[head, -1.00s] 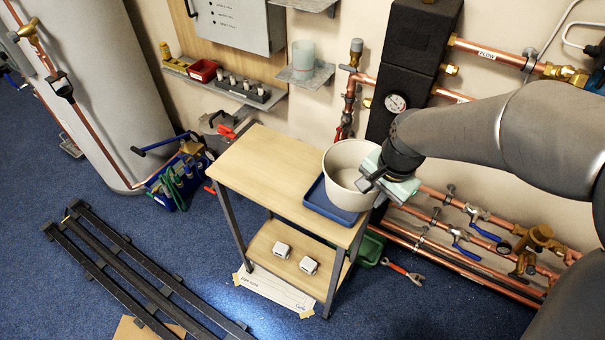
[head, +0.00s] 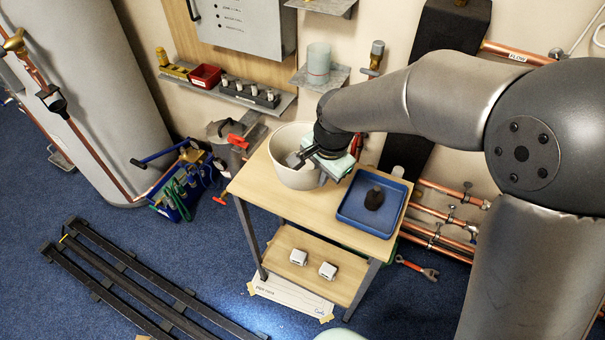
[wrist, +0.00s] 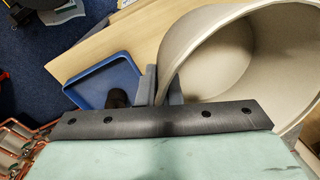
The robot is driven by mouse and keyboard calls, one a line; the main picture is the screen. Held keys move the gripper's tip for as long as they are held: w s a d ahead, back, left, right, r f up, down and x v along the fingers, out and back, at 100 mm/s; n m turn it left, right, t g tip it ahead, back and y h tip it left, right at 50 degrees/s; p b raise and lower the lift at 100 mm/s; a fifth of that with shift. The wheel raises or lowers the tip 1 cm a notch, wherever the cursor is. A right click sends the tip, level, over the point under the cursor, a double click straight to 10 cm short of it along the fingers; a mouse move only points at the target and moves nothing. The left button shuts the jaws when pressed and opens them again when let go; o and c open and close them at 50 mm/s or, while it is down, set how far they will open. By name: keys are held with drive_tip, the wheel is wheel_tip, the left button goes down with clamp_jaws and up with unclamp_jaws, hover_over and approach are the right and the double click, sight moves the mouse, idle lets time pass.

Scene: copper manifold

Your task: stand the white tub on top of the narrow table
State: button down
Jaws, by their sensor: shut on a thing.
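The white tub (head: 290,172) is an off-white, open-topped round container, upright over the left part of the narrow table (head: 317,208), which has a light wood top. I cannot tell whether its base touches the wood. My gripper (head: 304,158) is shut on the tub's right wall, with one finger inside the rim. In the wrist view the tub (wrist: 225,62) fills the upper right, and the fingers (wrist: 160,88) pinch its wall. The tub hides the table's back left part.
A blue tray (head: 352,219) with a dark object (head: 374,198) in it takes up the table's right end. Two small white blocks (head: 313,263) lie on the lower shelf. A wall shelf (head: 250,98) with small items is behind. A black rail frame (head: 125,275) lies on the floor.

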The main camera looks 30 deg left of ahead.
sight(303, 169)
drive_tip(key=a, duration=0.1)
drive_tip(key=w+a+f, duration=0.1)
drive_tip(key=w+a+p, duration=0.1)
drive_tip(key=shift+w+a+f, duration=0.1)
drive_tip(key=shift+a+f, duration=0.3)
drive_tip(key=a+f, duration=0.1)
drive_tip(key=w+a+f+p, duration=0.1)
drive_tip(key=f, duration=0.1)
drive_tip(key=w+a+f, duration=0.1)
drive_tip(key=f, duration=0.1)
drive_tip(key=shift+w+a, duration=0.1)
drive_tip(key=shift+a, duration=0.2)
drive_tip(key=shift+w+a+f+p, duration=0.15)
drive_tip(key=shift+a+f+p, duration=0.15)
drive_tip(key=shift+f, duration=0.15)
drive_tip(key=shift+f+p, duration=0.3)
drive_tip(key=shift+f, duration=1.3)
drive_tip(key=shift+f, duration=0.2)
drive_tip(key=c, duration=1.6)
unclamp_jaws()
drive_tip(key=shift+r, duration=0.1)
